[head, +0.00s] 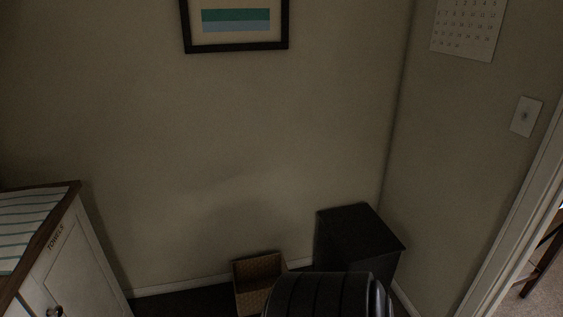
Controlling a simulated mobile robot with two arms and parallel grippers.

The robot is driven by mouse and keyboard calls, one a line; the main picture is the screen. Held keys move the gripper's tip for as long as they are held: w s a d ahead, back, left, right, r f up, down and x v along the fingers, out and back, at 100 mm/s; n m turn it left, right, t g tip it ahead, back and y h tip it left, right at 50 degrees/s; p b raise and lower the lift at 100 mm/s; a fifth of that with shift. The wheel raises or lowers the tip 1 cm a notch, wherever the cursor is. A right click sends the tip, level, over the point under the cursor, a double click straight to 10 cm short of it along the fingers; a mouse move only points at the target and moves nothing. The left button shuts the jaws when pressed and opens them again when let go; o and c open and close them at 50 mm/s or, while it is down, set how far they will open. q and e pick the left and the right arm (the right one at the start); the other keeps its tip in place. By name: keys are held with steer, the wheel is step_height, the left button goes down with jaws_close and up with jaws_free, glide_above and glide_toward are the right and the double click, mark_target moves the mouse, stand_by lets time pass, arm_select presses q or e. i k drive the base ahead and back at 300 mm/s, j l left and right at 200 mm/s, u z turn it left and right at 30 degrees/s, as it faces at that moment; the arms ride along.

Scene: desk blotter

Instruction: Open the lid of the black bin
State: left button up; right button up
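The black bin (360,236) stands in the corner where the two walls meet, right of centre. It is a dark box with a flat top that looks shut; its lid seam is hard to make out in the dim light. Neither of my grippers shows in the head view.
A brown woven basket (258,270) stands on the floor left of the bin. A white cabinet (85,262) marked "TOWELS", with a wooden top, is at the lower left. A doorway frame (513,222) is at the right. Dark floor shows between cabinet and basket.

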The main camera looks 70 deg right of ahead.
mark_target(358, 233)
steer(key=z, duration=2.75)
steer(key=i+j+u, duration=0.2)
steer(key=i, duration=0.35)
steer(key=i+u, duration=0.15)
steer(key=i, duration=0.35)
